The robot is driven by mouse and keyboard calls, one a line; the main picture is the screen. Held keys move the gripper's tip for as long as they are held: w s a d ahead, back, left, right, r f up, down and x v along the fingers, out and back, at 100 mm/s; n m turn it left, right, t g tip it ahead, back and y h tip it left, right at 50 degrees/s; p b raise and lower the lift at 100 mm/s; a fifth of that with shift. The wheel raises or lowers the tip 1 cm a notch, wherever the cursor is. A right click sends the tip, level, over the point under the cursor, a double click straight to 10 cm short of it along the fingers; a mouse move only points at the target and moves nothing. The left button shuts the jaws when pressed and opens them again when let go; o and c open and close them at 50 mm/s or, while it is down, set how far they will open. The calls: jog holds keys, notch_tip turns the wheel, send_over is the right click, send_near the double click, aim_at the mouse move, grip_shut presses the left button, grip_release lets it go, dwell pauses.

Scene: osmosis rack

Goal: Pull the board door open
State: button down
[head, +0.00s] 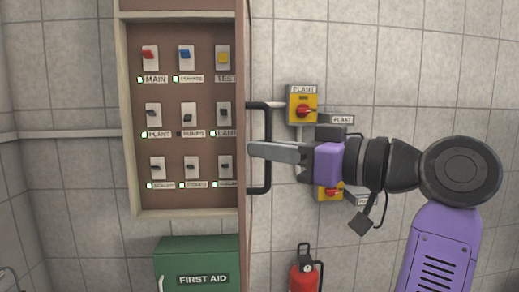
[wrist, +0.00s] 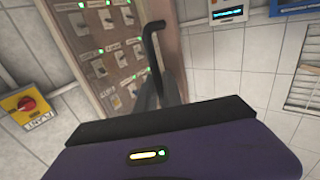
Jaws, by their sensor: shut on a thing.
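The switch board (head: 169,190) is a cream-framed box with a brown panel carrying several labelled switches, in the head view. A narrow brown door edge (head: 242,60) runs down its right side, seen nearly edge-on, with the switches in plain view. A black bar handle (head: 267,122) sticks out to the right of this edge. My gripper (head: 262,151) reaches in from the right and is shut on the handle's upright bar near mid-height. The wrist view shows the handle (wrist: 153,48) rising from between the fingers (wrist: 162,93), with the switch panel behind it. The lower handle is hidden there.
Plant switches with red knobs on yellow plates (head: 303,106) are on the tiled wall behind my gripper. A green first aid box (head: 195,258) is below the board. A red extinguisher (head: 304,276) stands lower right. A wall rail (head: 66,133) runs at the left.

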jog(key=shift+w, duration=0.1)
jog(key=c, duration=1.5)
grip_release()
jog(key=b+v, duration=0.2)
jog(key=v, duration=0.5)
jog(key=shift+s+d, duration=0.25)
jog(key=shift+d, duration=0.05)
